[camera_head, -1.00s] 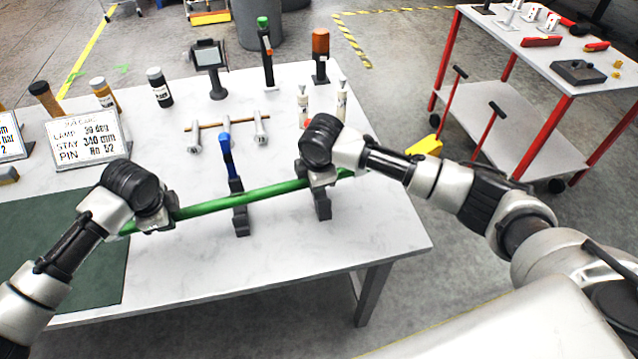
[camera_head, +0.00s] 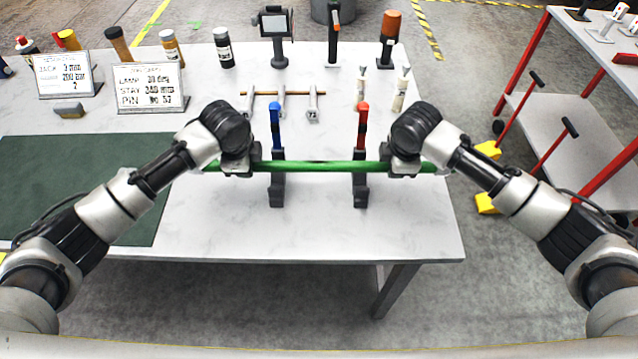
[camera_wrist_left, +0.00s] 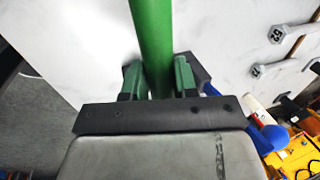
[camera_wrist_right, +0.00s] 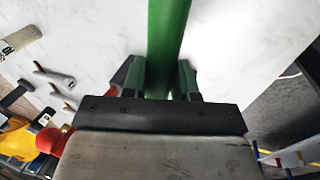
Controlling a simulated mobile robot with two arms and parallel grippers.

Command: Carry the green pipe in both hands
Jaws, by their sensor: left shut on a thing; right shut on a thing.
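The green pipe (camera_head: 318,167) lies level across the head view, above the near part of the white table. My left gripper (camera_head: 240,168) is shut on it near its left end; in the left wrist view the pipe (camera_wrist_left: 152,40) runs between the fingers (camera_wrist_left: 158,82). My right gripper (camera_head: 404,168) is shut on it near its right end, and the right wrist view shows the pipe (camera_wrist_right: 168,40) between those fingers (camera_wrist_right: 163,82). A blue-handled stand (camera_head: 276,190) and a red-handled stand (camera_head: 360,190) are at the pipe between my grippers. I cannot tell whether the pipe touches them.
The white table (camera_head: 330,235) has a dark green mat (camera_head: 60,185) at left and two sign cards (camera_head: 150,88). Spanners (camera_head: 313,103), white tubes (camera_head: 400,90), bottles (camera_head: 223,48) and a small screen (camera_head: 276,24) stand behind. A red-framed cart (camera_head: 560,125) is at right.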

